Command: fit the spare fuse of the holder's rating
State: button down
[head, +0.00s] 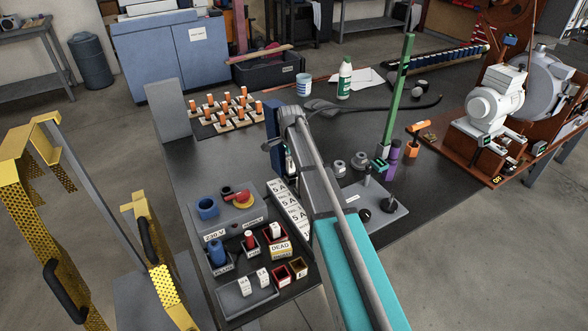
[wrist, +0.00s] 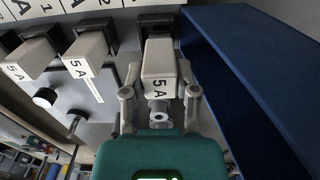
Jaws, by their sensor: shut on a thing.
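In the wrist view my gripper (wrist: 160,92) is shut on a pale block marked 5 A (wrist: 160,58), one finger on each side. The block's far end is at a dark slot in a white numbered panel (wrist: 120,22); I cannot tell how deep it sits. Two similar blocks stand to its left, a nearer 5 A block (wrist: 90,55) and another (wrist: 37,58). In the head view a row of white 5 A labels or blocks (head: 289,207) lies beside my arm, which hides part of that area. My fingertips are not clear there. I cannot make out a bare fuse.
A blue wall (wrist: 245,75) stands close to the right of my gripper. Several orange-topped pieces (head: 226,97) stand farther back.

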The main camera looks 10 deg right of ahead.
jog(key=shift+s+f+b, duration=0.1)
jog(key=shift+f+b, duration=0.95)
jog(key=shift+f, duration=0.25)
jog(key=shift+c, duration=1.9)
grip_release()
jog(key=shift+r, duration=0.2)
notch_tip(320, 180, up, 12)
jog(key=p, duration=1.2)
jog(key=shift+f, duration=0.2)
